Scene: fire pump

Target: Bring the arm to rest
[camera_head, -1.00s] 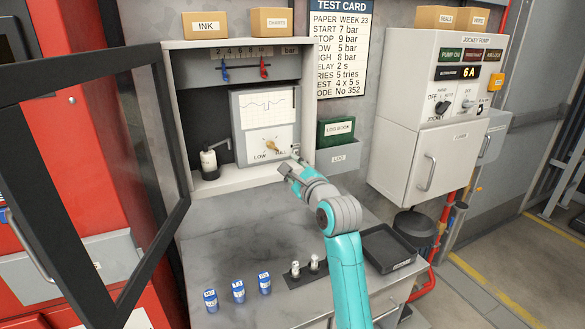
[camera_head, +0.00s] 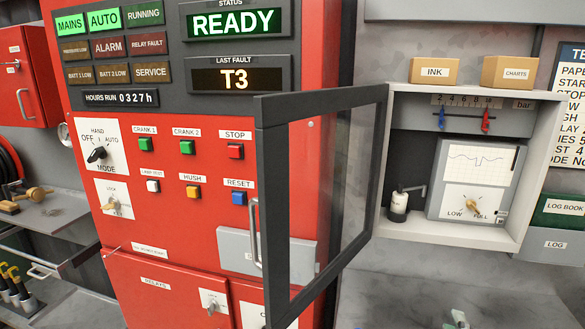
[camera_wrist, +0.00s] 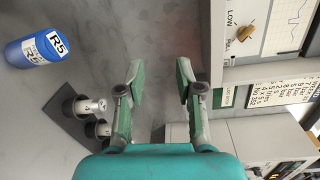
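In the wrist view my gripper (camera_wrist: 160,78) is open, with its two green-grey fingers apart and nothing between them. It hangs above the grey worktop (camera_wrist: 115,25). In the head view only a small teal and grey bit of my arm shows at the bottom edge, right of the middle. The recorder cabinet (camera_head: 505,236) is on the right, with its dark-framed glass door (camera_head: 340,180) swung open to the left. Inside is the chart recorder (camera_head: 473,180) with a LOW/FULL knob (camera_head: 472,204).
A blue R5 bottle (camera_wrist: 37,49) and two small cylinders (camera_wrist: 90,107) on a dark holder stand on the worktop. The red pump panel (camera_head: 170,230) shows READY and T3. The open door juts out beside it.

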